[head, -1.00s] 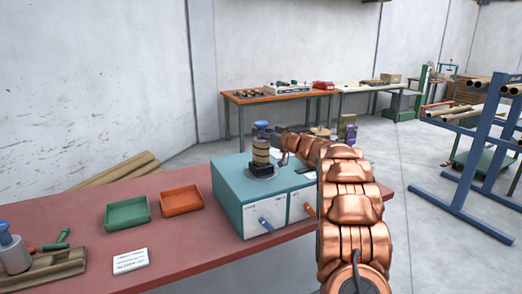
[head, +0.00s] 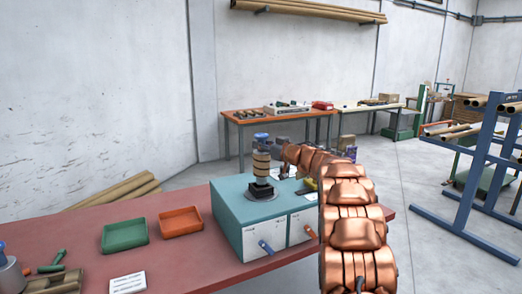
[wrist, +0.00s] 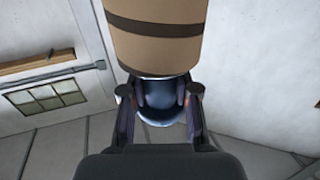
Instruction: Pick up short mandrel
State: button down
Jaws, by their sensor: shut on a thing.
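The short mandrel (head: 261,163) is a light brown cylinder with dark bands and a blue top, standing upright over a black base on the teal box (head: 229,190). It also shows large in the wrist view (wrist: 155,50). My gripper (wrist: 160,105) is shut on its dark blue end, with a finger on each side. In the head view my arm reaches in from the right, and the fingers are too small to make out. The mandrel seems slightly above the base; a clear gap is hard to tell.
The red table (head: 75,245) carries a green tray (head: 125,235), an orange tray (head: 181,222) and a white card (head: 128,283) left of the box. A blue rack (head: 470,180) stands right. Benches stand along the far wall.

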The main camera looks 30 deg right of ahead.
jog(key=shift+v, duration=0.9)
jog(key=s+a+r+b, duration=0.1)
jog(key=s+a+b, duration=0.1)
jog(key=s, duration=1.1)
jog(key=shift+s+d+r+p, duration=0.1)
jog(key=shift+s+r+p, duration=0.1)
jog(key=shift+r+p, duration=1.25)
jog(key=shift+s+d+r+p, duration=0.1)
jog(key=shift+s+r+p, duration=0.05)
jog(key=shift+r+p, duration=1.2)
jog(key=shift+a+f, duration=0.1)
